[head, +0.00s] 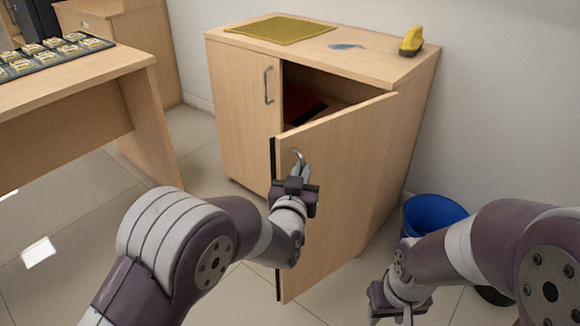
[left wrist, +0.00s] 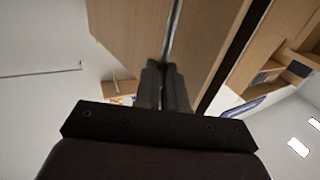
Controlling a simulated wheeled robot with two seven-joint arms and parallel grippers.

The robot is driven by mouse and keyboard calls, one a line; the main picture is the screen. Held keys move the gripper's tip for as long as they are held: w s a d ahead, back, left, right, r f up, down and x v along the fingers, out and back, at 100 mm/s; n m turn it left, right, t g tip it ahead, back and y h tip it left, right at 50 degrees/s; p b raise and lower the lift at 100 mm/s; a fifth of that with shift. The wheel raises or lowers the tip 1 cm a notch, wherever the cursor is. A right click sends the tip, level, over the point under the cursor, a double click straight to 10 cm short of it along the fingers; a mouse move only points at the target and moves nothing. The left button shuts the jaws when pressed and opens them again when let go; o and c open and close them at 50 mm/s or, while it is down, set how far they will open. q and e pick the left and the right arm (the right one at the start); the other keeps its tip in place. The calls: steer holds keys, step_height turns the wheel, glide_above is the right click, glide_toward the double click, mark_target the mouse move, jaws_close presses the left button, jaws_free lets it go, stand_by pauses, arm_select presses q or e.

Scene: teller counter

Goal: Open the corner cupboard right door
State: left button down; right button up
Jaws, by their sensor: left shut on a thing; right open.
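The corner cupboard (head: 242,133) is light wood and stands against the wall. Its right door (head: 345,180) is swung part way out, and a dark opening shows behind it. My left gripper (head: 299,165) is at the door's front face near its free edge, shut on the right door's metal handle (head: 298,155). In the left wrist view the closed fingers (left wrist: 164,85) meet the thin handle bar (left wrist: 174,35). The left door is closed, with its own handle (head: 268,86). My right gripper (head: 405,312) is low at the bottom right, open, away from the cupboard and partly cut off.
A yellow mat (head: 280,29), a blue-grey cloth-like item (head: 347,46) and a yellow object (head: 411,41) lie on the cupboard top. A red and black item (head: 303,104) is inside. A blue bin (head: 432,212) stands at the right. A desk (head: 75,100) is at the left.

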arm_select(q)
steer(key=shift+s+d+r, duration=0.1)
steer(key=shift+d+r, duration=0.25)
steer(key=shift+d, duration=0.15)
steer(key=c, duration=1.6)
jaws_free()
steer(key=o, duration=0.4)
steer(key=shift+d+f, duration=0.1)
steer(key=shift+d, duration=0.05)
steer(key=shift+f, duration=0.15)
steer(key=p+v, duration=0.3)
steer(key=v, duration=0.9)
steer(key=shift+s+a+p, duration=0.2)
steer(key=shift+p, duration=0.2)
